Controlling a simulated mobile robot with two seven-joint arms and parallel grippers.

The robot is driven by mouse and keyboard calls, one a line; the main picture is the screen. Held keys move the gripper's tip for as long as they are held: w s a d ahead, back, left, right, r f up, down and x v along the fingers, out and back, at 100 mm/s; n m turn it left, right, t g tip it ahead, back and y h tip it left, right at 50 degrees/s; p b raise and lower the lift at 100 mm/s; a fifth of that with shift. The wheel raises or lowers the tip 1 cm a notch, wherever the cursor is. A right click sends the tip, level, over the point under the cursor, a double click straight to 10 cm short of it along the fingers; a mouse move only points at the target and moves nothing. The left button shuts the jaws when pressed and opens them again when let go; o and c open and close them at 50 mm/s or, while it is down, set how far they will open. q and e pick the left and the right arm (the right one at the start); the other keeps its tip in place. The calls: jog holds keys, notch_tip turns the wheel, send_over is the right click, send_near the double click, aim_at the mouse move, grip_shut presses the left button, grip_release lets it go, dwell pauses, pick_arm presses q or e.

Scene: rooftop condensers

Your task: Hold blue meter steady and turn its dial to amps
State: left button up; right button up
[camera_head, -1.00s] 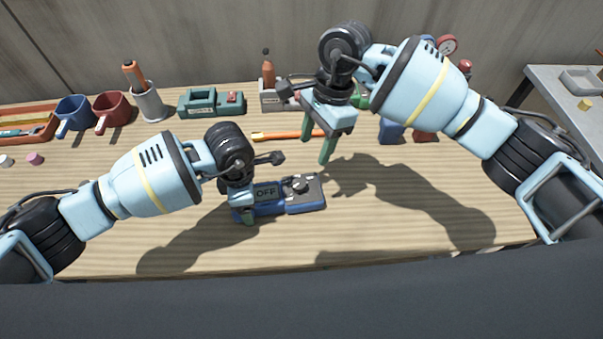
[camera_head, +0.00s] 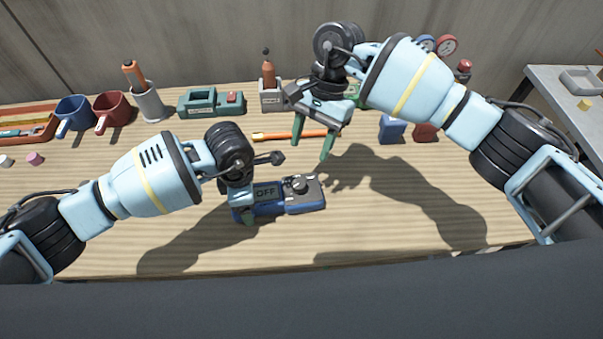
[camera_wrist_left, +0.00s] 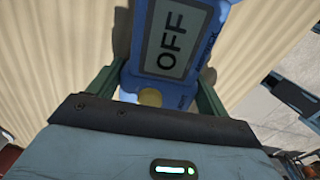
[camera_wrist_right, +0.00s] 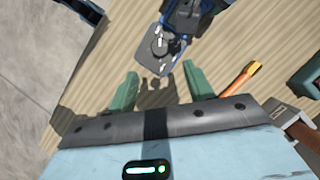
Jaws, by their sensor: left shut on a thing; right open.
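The blue meter (camera_head: 272,209) lies on the wooden bench in the head view, its display reading OFF. Its dial (camera_head: 299,185) is a dark round knob on the grey right-hand part. My left gripper (camera_head: 243,213) is shut on the meter's left end; the left wrist view shows the fingers on either side of the meter (camera_wrist_left: 188,45). My right gripper (camera_head: 311,145) is open and empty, above the bench and behind the dial, apart from it. In the right wrist view the dial (camera_wrist_right: 159,46) lies beyond the open fingertips (camera_wrist_right: 160,85).
An orange screwdriver-like tool (camera_head: 290,134) lies behind the meter. A green case (camera_head: 211,102), a red mug (camera_head: 112,111), a blue mug (camera_head: 74,112) and a blue block (camera_head: 392,130) stand further back. The bench right of the meter is clear.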

aim_at(300, 182)
jog(key=x, duration=0.9)
jog(key=shift+a+f, duration=0.1)
jog(key=c, duration=1)
